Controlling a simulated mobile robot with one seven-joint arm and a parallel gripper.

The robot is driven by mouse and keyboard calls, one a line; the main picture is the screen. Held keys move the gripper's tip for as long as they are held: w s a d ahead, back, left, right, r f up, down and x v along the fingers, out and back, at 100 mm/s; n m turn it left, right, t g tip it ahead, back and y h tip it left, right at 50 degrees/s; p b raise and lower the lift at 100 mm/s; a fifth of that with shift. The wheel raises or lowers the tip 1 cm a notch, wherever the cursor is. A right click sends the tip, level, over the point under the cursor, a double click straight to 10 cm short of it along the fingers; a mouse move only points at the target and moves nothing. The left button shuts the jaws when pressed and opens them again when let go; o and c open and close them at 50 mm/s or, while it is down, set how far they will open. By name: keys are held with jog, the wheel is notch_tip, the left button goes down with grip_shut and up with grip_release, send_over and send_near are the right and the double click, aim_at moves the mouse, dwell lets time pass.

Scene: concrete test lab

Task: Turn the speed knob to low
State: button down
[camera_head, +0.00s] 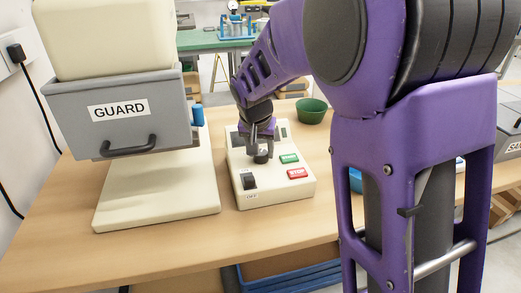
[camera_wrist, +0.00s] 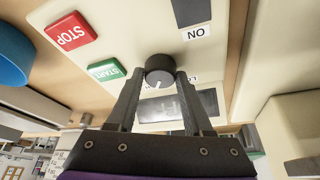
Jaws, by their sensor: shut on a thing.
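The control box (camera_head: 270,195) is cream and stands on the table. Its dark round speed knob (camera_head: 262,158) is beneath my gripper (camera_head: 259,150). In the wrist view the knob (camera_wrist: 160,70) sits between the two fingertips of my gripper (camera_wrist: 161,75), which are closed around it. A short white pointer line on the knob points toward the bottom of that picture, slightly left. A printed label (camera_wrist: 184,80) beside the knob is partly hidden by a finger, so I cannot read it fully.
A green START button (camera_head: 289,158), a red STOP button (camera_head: 297,173) and a black rocker switch (camera_head: 249,181) are on the box. The grey GUARD housing (camera_head: 165,105) stands to the left. A green bowl (camera_head: 311,112) is behind right. The table front (camera_head: 160,250) is clear.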

jog(key=n+y+p, duration=0.1)
jog(key=n, duration=0.2)
jog(key=shift+d, duration=0.2)
jog(key=n+y+p, duration=0.1)
jog(key=n, duration=0.2)
jog(key=shift+d+n+y, duration=0.1)
jog(key=shift+n+y, duration=0.2)
jog(key=n+y, duration=0.1)
jog(key=n, duration=0.2)
jog(key=shift+w+g, duration=0.1)
jog(key=shift+g, duration=0.2)
jog(key=shift+n+g+y+p, duration=0.3)
jog(key=shift+n+g+y, duration=0.25)
jog(key=shift+n, duration=1.55)
jog(key=shift+c, duration=1.5)
grip_release()
